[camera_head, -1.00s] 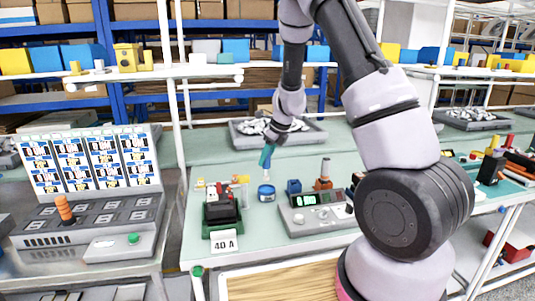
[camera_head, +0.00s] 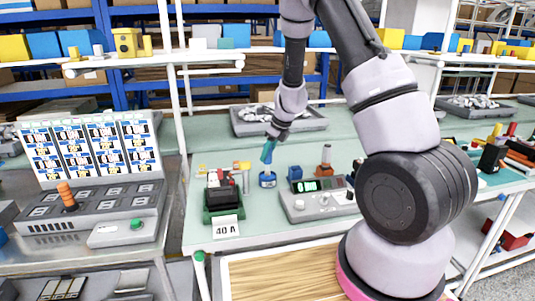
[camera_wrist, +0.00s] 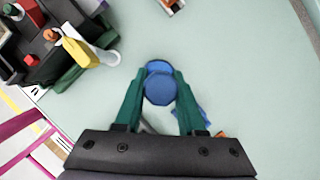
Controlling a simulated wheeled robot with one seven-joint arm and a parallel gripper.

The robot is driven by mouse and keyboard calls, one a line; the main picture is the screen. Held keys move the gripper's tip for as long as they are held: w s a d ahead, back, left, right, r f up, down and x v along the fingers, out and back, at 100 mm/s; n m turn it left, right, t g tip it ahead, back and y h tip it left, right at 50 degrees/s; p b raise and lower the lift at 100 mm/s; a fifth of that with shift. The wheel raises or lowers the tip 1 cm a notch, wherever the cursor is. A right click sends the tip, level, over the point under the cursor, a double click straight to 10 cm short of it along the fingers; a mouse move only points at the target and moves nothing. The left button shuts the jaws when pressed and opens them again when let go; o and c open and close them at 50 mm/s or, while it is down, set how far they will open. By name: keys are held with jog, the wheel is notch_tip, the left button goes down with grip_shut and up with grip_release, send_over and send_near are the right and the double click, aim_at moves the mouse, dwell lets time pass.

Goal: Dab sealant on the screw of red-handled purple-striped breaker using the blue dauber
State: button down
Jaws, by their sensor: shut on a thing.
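My gripper (camera_head: 267,157) is shut on the blue dauber, whose round blue top (camera_wrist: 159,88) shows between the green fingers in the wrist view. A small blue pot (camera_head: 267,180) stands on the bench just below the gripper; a blue round edge behind the dauber top may be this pot. A black breaker (camera_head: 222,196) sits in a green holder to the left of the pot, with a "40 A" tag in front. Red, orange and yellow parts show around it in the wrist view. Its purple stripe and screw cannot be made out.
A grey meter box (camera_head: 318,203) with a lit green display stands to the right of the pot. A tray of metal parts (camera_head: 279,119) lies behind. A sloped panel with printed cards (camera_head: 90,150) stands at the left. Bare green bench lies around the pot.

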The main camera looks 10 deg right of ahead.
jog(key=shift+f, duration=0.6)
dwell(1.4)
jog(key=shift+r, duration=0.1)
jog(key=shift+r, duration=3.45)
